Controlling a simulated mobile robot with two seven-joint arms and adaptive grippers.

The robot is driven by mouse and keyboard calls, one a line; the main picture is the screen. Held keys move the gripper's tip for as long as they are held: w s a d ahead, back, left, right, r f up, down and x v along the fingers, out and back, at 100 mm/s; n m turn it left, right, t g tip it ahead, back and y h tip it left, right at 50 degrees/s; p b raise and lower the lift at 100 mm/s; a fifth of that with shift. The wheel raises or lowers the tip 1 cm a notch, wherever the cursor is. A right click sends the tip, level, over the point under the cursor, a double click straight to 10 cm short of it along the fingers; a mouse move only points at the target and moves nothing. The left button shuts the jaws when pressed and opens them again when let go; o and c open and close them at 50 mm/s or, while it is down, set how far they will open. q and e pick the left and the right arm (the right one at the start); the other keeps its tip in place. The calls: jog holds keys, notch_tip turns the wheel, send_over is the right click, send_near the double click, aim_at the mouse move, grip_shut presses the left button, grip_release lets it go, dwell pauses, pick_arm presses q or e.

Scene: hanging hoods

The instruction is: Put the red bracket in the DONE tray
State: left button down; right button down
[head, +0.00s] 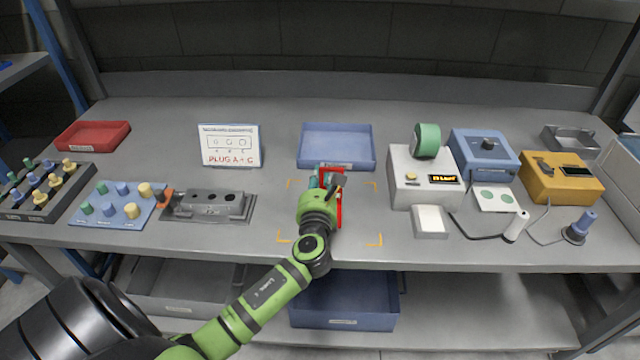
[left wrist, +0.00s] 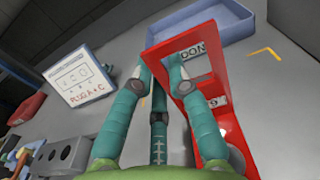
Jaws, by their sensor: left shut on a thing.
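The red bracket (head: 339,210) is held in my left gripper (head: 325,180), above the orange-marked area of the bench. It shows as a tall red frame in the left wrist view (left wrist: 232,115), with the teal fingers shut on its left side. The gripper hides part of it in the head view. An empty blue tray (head: 337,140) lies just behind the gripper; it also shows in the left wrist view (left wrist: 205,22). A label reading "DON" (left wrist: 192,51) shows within the frame's outline. I cannot tell whether the bracket touches the bench. My right gripper is out of view.
A white sign (head: 230,146), grey socket block (head: 212,205), blue peg board (head: 115,205) and red tray (head: 92,136) stand left. A white tester (head: 420,180), blue box (head: 484,155) and yellow box (head: 562,180) stand right. A blue bin (head: 345,300) sits below the bench.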

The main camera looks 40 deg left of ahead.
pick_arm(q)
jog(key=shift+f, duration=0.7)
jog(key=shift+f, duration=0.15)
jog(key=c, duration=1.2)
grip_release()
